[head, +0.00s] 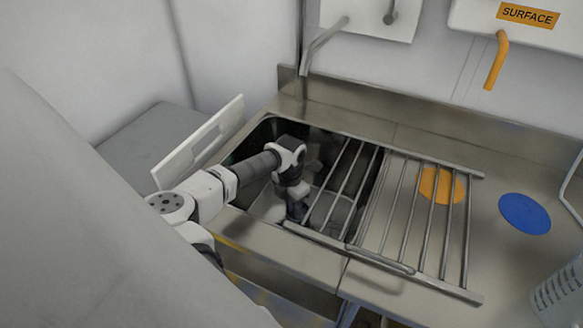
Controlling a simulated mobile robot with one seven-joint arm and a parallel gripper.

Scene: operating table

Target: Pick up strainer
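I cannot tell for certain which thing is the strainer. A metal rack of parallel bars (407,218) lies across the right part of the sink (262,140) and onto the steel counter. A pale grey object (338,208), perhaps a container, sits low in the sink, partly hidden behind the bars and my arm. My gripper (296,212) reaches down into the sink at the rack's left end, close to the bars and the pale object. Its fingers are dark and small here. I cannot tell whether they touch or hold anything.
An orange disc (441,185) lies under the rack's bars and a blue disc (525,213) lies on the counter at right. A tap (323,44) and an orange spout (496,62) hang above. A white panel (200,142) stands left of the sink.

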